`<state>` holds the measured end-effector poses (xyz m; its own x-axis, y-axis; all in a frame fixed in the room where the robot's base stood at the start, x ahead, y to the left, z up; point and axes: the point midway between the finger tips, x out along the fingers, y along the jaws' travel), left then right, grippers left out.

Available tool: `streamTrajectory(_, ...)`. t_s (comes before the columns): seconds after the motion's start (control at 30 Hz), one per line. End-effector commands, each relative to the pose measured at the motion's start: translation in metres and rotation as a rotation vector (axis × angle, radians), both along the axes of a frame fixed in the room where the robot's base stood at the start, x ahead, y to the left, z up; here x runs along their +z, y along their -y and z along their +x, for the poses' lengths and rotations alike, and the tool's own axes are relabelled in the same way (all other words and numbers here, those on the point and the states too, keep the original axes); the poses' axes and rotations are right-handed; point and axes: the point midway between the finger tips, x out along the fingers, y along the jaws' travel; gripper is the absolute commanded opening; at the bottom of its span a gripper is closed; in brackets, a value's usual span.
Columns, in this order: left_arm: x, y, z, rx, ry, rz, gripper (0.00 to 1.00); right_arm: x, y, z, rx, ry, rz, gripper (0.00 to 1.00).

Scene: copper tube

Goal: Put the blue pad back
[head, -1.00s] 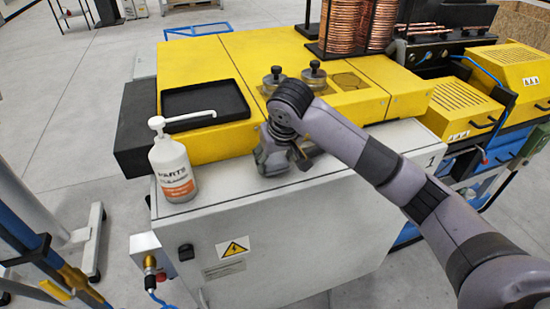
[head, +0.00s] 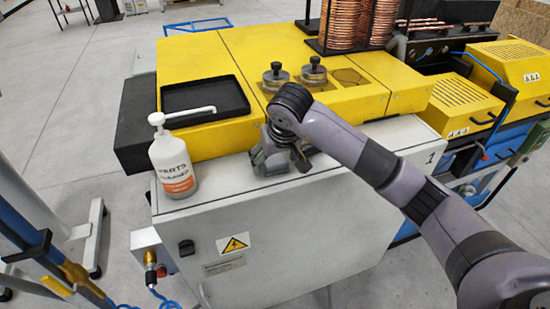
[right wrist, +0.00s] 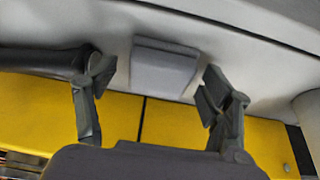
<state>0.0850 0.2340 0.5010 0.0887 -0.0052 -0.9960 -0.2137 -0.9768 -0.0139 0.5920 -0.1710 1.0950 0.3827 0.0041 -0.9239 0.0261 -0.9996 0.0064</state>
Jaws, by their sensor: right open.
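A grey-blue block-like pad (right wrist: 163,68) shows in the right wrist view on the pale grey surface, near the yellow machine. It lies between the two spread fingers of my right gripper (right wrist: 155,85), with a gap on each side. In the head view my right gripper (head: 278,160) is low over the front of the white cabinet top (head: 225,186). The pad cannot be made out in the head view, where my gripper and wrist cover that area. My left gripper is not in view.
A white pump bottle (head: 173,165) stands left of my right gripper. Behind is the yellow machine (head: 290,105) with a black tray (head: 205,97), two round metal fittings with black knobs (head: 295,75), and copper coils (head: 357,25).

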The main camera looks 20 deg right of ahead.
Motion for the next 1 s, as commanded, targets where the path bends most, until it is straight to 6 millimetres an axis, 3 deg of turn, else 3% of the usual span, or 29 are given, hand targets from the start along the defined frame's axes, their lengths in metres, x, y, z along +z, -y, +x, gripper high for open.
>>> streamTrajectory(0.27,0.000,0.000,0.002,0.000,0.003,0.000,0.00,0.009,0.000,-0.001,0.001,0.004,0.001,0.74)
streamTrajectory(0.7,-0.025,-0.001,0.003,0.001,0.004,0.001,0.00,0.090,0.001,-0.036,0.000,0.006,-0.001,0.74)
streamTrajectory(1.0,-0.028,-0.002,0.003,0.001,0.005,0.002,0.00,0.113,0.000,-0.046,-0.001,0.000,0.000,0.74)
